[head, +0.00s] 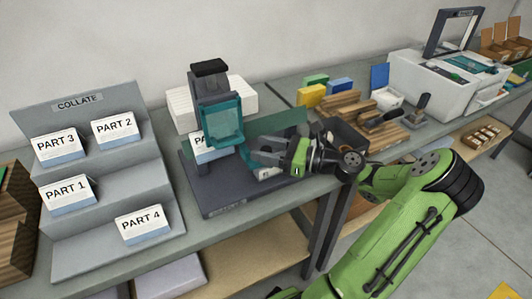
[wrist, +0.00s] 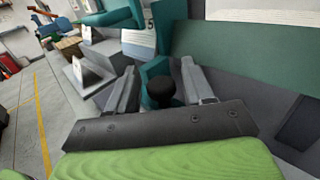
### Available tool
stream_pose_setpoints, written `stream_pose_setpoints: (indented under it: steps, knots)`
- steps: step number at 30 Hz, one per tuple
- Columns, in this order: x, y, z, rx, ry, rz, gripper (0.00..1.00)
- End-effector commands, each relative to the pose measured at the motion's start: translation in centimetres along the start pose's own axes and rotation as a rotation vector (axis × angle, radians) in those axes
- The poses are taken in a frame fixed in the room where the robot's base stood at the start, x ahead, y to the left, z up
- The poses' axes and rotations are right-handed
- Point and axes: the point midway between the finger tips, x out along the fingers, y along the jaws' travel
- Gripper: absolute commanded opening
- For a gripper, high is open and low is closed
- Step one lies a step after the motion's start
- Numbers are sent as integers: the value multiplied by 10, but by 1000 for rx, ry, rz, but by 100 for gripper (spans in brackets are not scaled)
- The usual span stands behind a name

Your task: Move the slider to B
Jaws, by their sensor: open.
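A dark machine stands on the bench with a dark base (head: 215,195), an upright post and a teal head (head: 222,122). My gripper (head: 254,153) is beside this head, to its right and above the base, with its fingers pointing left. In the wrist view my gripper (wrist: 159,68) has its fingers apart. A dark round knob (wrist: 160,91) on a teal part shows between them; I cannot tell whether either finger touches it. It may be the slider. No mark B is readable in either view.
A grey stepped rack (head: 110,215) marked COLLATE holds white-and-blue PART stacks at left. A green panel (head: 280,128) is close behind my gripper. Wooden blocks (head: 345,105), coloured boxes and a white machine (head: 430,85) stand to the right. Paper stacks are behind the teal head.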

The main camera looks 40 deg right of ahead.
Motion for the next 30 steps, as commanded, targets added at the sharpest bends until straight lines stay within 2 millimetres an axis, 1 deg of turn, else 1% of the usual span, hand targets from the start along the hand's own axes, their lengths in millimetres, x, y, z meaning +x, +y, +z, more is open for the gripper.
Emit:
stream_pose_setpoints:
  steps: [5,6,14,15,16,25,30]
  knots:
    - [0,0,1,0,0,0,51]
    - [0,0,1,0,0,0,48]
    - [0,0,1,0,0,0,9]
    - [0,0,1,0,0,1,2]
    - [0,0,1,0,0,1,0]
    - [0,0,2,0,-2,1,0]
    - [2,1,7,3,-6,1,0]
